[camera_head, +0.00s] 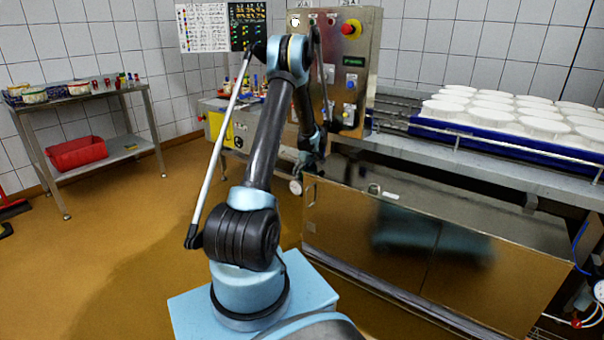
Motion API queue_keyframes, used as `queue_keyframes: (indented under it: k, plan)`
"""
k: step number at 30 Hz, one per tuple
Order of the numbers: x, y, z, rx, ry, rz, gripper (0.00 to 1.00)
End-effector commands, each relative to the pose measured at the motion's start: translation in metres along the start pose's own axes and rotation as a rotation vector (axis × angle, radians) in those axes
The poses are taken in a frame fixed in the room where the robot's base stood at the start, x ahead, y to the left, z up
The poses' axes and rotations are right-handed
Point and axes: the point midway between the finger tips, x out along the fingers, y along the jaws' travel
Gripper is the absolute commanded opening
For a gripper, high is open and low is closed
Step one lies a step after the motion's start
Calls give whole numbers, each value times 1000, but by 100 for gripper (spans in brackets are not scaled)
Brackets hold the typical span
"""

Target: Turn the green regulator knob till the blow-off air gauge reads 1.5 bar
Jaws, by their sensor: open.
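My gripper (306,169) is at the end of my arm, hanging down in front of the steel cabinet's left end, below the control panel. It is small and dark in this view; its jaws are open. A small round white-faced gauge (295,187) shows just below and left of it. I cannot tell whether the gripper touches anything there. A second round gauge (600,290) is cut by the right edge, low down. Neither reading is legible, and I cannot tell which is the blow-off air gauge. I cannot make out the green regulator knob; my arm and gripper may hide it.
A steel control panel (364,75) with a red emergency button (351,29) stands behind my arm. A blue tray (480,143) of white moulds (500,108) is on the line at right. A side table (85,98) with a red bin (77,153) stands left. The floor between is clear.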

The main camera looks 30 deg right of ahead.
Motion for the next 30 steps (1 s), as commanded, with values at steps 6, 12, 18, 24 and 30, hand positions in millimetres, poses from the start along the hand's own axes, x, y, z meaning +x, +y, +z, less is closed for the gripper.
queue_keyframes:
  k: [6, 12, 18, 24, 30]
  plan:
    - [-20, 0, 0, 1, 0, 0, 52]
    - [-48, 0, -1, 0, -1, 0, 52]
    - [-68, 0, -1, 0, -1, 0, 52]
    - [-73, 0, -1, 0, -1, 0, 52]
    - [-73, 0, -1, 0, -1, 0, 52]
